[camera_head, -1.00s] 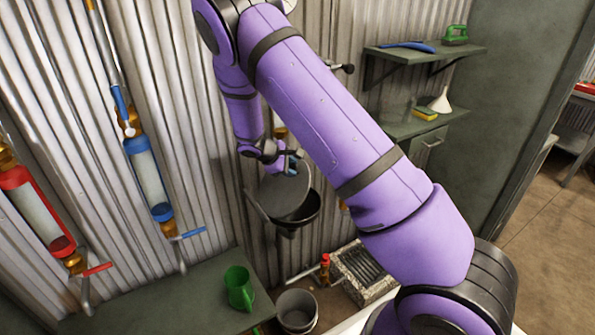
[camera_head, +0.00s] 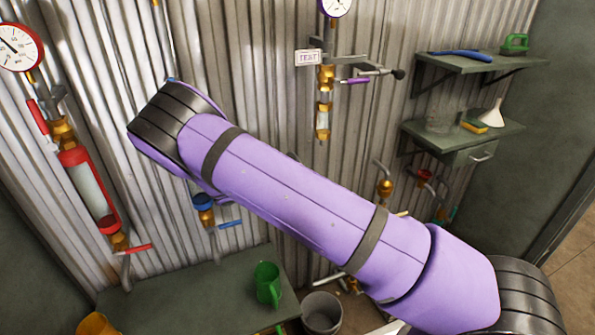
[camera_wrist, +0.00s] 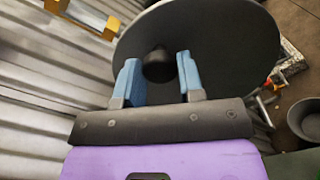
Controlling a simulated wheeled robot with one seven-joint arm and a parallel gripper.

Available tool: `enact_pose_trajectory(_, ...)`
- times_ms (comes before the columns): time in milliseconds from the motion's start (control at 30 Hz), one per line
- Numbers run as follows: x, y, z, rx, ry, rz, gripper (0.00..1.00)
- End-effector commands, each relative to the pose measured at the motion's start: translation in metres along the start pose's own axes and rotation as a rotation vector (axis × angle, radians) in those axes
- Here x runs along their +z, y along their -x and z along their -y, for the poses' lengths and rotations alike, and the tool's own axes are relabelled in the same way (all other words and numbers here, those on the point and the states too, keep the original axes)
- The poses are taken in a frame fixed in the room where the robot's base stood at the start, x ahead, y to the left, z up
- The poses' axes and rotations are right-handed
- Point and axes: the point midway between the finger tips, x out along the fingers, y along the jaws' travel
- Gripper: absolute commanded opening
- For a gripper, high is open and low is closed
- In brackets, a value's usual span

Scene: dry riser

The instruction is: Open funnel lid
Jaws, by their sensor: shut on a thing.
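The funnel lid (camera_wrist: 230,40) is a large dark round disc in the wrist view, with a black knob (camera_wrist: 158,62) near its middle. My gripper (camera_wrist: 159,76) has its two blue fingers on either side of the knob and is shut on it. The lid fills the upper middle of that view, close in front of the fingers. In the head view the lid, the funnel and my gripper are hidden behind my purple arm. The funnel's bowl does not show in the wrist view either, so I cannot tell how far the lid stands from it.
A corrugated metal wall (camera_head: 270,85) carries a red-fitted sight tube (camera_head: 88,190) and a brass valve assembly (camera_head: 325,85). Shelves (camera_head: 475,62) hang at right.

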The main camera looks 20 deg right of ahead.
Motion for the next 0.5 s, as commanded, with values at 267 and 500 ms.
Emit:
enact_pose_trajectory(267,-0.006,0.023,0.006,0.091,0.000,0.090,0.00)
enact_pose_trajectory(500,-0.008,0.030,0.008,0.118,0.000,0.118,0.00)
